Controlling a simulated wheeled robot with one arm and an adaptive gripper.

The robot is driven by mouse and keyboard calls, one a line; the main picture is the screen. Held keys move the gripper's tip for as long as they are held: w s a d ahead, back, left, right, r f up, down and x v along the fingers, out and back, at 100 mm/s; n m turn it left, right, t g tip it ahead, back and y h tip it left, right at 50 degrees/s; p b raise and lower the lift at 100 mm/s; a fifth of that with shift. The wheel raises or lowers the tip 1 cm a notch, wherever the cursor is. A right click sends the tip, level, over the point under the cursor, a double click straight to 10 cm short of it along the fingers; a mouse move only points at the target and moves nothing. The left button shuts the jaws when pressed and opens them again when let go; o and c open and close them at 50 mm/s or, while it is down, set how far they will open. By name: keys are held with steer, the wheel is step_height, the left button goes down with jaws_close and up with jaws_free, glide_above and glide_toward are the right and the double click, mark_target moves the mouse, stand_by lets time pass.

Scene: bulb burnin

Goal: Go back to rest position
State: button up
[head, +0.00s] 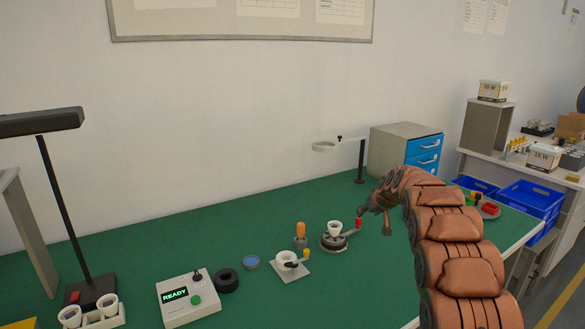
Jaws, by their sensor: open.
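My gripper (374,212) is at the end of my brown, padded arm, right of the middle in the head view. It hangs over the right part of the green bench (150,245), and its jaws are open with nothing seen between them. A round dark fixture (335,244) with a white cup-shaped socket (335,228) and a red-tipped lever (357,225) stands just left of it, apparently apart from the fingers. The arm hides part of the bench's right side.
A ring stand (361,162) and a drawer cabinet (402,142) stand behind the gripper. To the left are an orange-handled tool (300,231), a white socket plate (292,273), a black ring (226,284), a READY tester (190,311) and a lamp (56,180). Blue bins (530,199) are at right.

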steer(key=s+a+r+g+p, duration=0.15)
steer(key=s+a, duration=0.25)
steer(key=s, duration=0.8)
steer(key=s+a+r+g, duration=0.3)
steer(key=s+a, duration=0.1)
steer(key=s, duration=0.7)
steer(key=s+a+r+g+p, duration=0.1)
steer(key=s+a+r+g, duration=0.15)
steer(key=s, duration=0.95)
steer(key=s+a+f+g, duration=0.1)
steer(key=s, duration=1.4)
steer(key=s+a+f+g+p, duration=0.1)
steer(key=s+a+f+g, duration=0.1)
steer(key=s, duration=1.4)
steer(key=shift+m+h, duration=0.4)
